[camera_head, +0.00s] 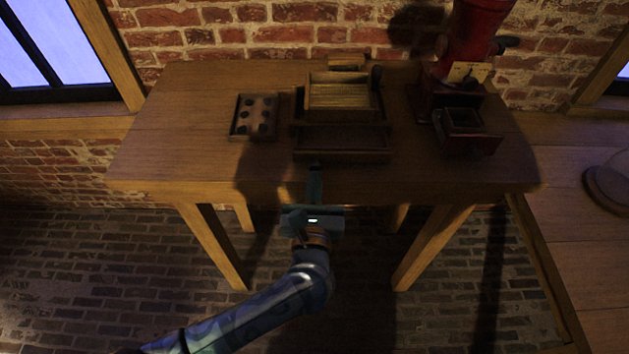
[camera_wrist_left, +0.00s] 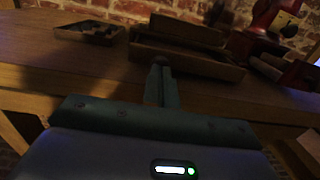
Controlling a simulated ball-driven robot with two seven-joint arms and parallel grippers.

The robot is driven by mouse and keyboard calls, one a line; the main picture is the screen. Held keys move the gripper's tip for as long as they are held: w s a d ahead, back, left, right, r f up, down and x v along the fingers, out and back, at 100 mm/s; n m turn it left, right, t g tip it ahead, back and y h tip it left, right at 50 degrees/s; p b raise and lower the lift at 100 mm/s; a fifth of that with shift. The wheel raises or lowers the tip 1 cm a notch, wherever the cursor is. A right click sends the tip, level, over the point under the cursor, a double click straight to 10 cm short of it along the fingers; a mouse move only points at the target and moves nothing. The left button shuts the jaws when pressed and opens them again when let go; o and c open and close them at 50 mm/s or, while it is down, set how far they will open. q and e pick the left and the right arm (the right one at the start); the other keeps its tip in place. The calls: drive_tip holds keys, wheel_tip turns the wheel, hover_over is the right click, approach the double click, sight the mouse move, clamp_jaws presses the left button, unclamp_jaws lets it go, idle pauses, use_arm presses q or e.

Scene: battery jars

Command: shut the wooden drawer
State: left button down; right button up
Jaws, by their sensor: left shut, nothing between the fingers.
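The wooden drawer (camera_head: 343,154) stands pulled out toward me from the dark wooden box (camera_head: 340,112) in the middle of the table. It also shows in the wrist view (camera_wrist_left: 205,68), with its front facing me. My left gripper (camera_head: 314,167) is shut and empty, its fingers pointing at the drawer's front, left of its middle. In the wrist view the fingertips (camera_wrist_left: 160,62) overlap the lower left part of the drawer front. I cannot tell whether they touch it. My right gripper is not in view.
A small tray with dark round holes (camera_head: 240,128) lies left of the box. A red grinder (camera_head: 470,40) with an open small drawer (camera_head: 466,145) stands at the right. The wooden table (camera_head: 180,140) is bare at its left end. A brick wall is behind.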

sight(315, 168)
use_arm(q)
drive_tip(key=shift+w, duration=0.25)
drive_tip(key=w+b, duration=0.2)
drive_tip(key=w, duration=0.2)
drive_tip(key=shift+f, duration=0.1)
drive_tip(key=shift+s, duration=0.1)
